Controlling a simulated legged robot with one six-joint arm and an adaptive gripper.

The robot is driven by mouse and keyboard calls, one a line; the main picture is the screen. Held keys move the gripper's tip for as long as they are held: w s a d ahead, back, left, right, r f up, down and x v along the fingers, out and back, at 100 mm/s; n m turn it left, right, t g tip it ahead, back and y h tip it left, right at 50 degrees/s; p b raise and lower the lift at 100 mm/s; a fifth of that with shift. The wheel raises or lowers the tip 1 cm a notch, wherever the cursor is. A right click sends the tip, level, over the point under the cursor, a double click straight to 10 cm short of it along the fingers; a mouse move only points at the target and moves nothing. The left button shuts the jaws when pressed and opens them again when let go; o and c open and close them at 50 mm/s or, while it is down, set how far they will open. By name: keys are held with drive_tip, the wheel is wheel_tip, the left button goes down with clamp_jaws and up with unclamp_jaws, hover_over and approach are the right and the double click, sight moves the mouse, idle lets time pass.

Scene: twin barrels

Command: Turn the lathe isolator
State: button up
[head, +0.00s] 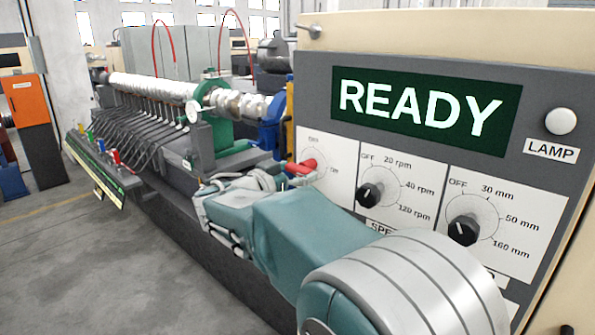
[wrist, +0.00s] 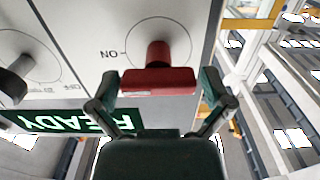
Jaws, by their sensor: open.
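The lathe isolator is a red rotary handle (head: 302,167) on a white plate at the left of the control panel (head: 313,84). In the head view its plate has a small label above and one at the right, and my gripper (head: 279,178) is right at the handle. In the wrist view the red handle (wrist: 158,81) lies crosswise between the two fingers of my gripper (wrist: 160,88). The fingers are spread, one at each end of the bar. I cannot tell whether they touch it. An upside-down ON label shows beside the handle.
A green READY display (head: 425,108) sits above two black knobs (head: 369,195) and (head: 462,231) marked rpm and mm. A white lamp (head: 562,121) is at the panel's right. The long machine (head: 150,88) runs back to the left, with open floor (head: 60,245) beside it.

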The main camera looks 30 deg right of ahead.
drive_tip(key=c, duration=0.8)
drive_tip(key=n, duration=0.4)
drive_tip(key=shift+r+n, duration=0.1)
drive_tip(key=shift+n, duration=0.2)
drive_tip(key=n, duration=0.4)
drive_tip(key=shift+n, duration=0.3)
drive_tip(key=n, duration=0.4)
drive_tip(key=shift+n, duration=2.4)
